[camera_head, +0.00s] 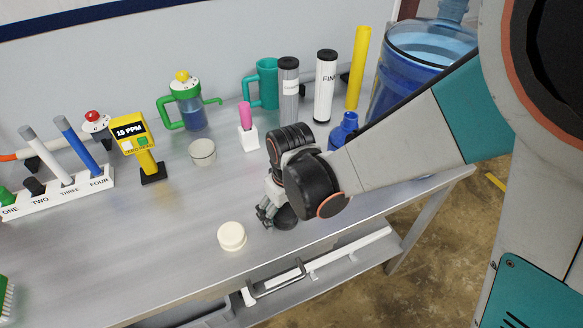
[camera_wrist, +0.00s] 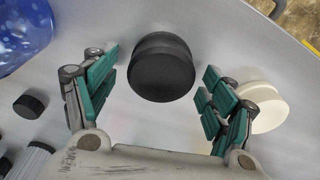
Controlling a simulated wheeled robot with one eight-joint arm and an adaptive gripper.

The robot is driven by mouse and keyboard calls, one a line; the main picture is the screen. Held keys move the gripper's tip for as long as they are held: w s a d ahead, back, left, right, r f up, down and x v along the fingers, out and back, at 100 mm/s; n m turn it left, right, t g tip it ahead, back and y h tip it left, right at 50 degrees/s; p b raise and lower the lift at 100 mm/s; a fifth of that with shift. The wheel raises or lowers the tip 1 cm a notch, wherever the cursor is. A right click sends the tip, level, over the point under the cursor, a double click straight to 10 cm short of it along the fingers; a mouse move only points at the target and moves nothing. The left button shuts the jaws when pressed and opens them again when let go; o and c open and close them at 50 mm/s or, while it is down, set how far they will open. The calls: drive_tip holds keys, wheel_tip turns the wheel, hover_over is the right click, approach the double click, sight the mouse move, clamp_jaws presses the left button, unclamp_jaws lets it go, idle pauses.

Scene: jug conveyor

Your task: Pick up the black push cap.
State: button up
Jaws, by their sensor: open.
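The black push cap (camera_wrist: 162,70) is a wide, round black cap with a stepped rim. In the wrist view it lies on the grey table between my two fingers, slightly toward the far side, with a gap on both sides. My gripper (camera_wrist: 160,82) is open and its green-padded fingers do not touch the cap. In the head view my gripper (camera_head: 268,213) points down near the table's front edge. A dark rounded piece of the cap (camera_head: 286,218) shows beside the fingers there; the rest is hidden by my wrist.
A cream cap (camera_head: 232,236) lies close by; in the wrist view it is partly behind the right finger. A white cup (camera_head: 202,151), a pink marker in a white block (camera_head: 247,128) and a blue jug (camera_head: 405,70) stand farther back.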

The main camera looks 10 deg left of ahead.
drive_tip(key=c, duration=0.8)
drive_tip(key=shift+o, duration=0.2)
drive_tip(key=shift+r, duration=0.15)
